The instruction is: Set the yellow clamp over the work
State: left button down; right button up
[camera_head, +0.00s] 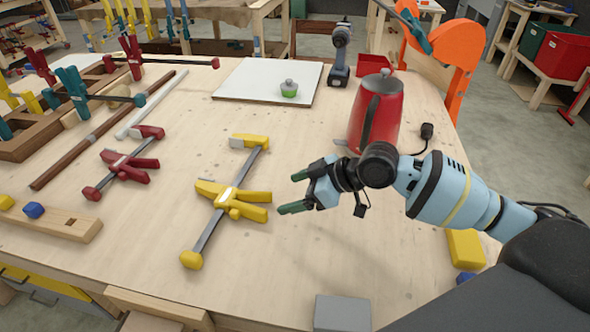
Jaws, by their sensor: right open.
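The yellow clamp (224,194) lies on the workbench left of the picture's middle, its steel bar running from upper right to lower left. It has a yellow jaw at the top, yellow grips at the middle and a yellow knob at the lower end. My right gripper (292,193) comes in from the right and is open and empty, its two green-tipped fingers pointing left, just right of the clamp's grips and apart from them. What the task calls the work cannot be told for certain. My left gripper is not in view.
A red clamp (125,163) lies left of the yellow one. A red pitcher (376,114) stands behind my right arm. The bench front centre is clear.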

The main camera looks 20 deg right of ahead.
aim_at(260, 202)
jog(key=shift+w, duration=0.25)
jog(key=shift+s+a, duration=0.1)
jog(key=shift+s, duration=0.1)
jog(key=shift+w+a+f, duration=0.1)
jog(key=shift+a+f, duration=0.1)
jog(key=b+x, duration=0.1)
jog(key=x, duration=0.3)
jog(key=shift+d+f+b, duration=0.15)
jog(key=shift+b, duration=0.25)
jog(key=b+x, duration=0.1)
jog(key=x, duration=0.4)
jog(key=shift+w, duration=0.1)
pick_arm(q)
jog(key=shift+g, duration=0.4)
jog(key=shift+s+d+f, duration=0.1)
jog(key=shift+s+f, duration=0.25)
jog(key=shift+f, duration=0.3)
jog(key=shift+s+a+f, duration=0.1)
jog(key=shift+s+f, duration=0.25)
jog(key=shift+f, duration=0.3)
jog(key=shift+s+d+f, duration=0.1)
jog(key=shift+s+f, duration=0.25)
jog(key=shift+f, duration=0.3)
pick_arm(e)
jog(key=shift+w+a+f, duration=0.15)
jog(key=shift+w+a, duration=0.25)
jog(key=shift+a, duration=0.05)
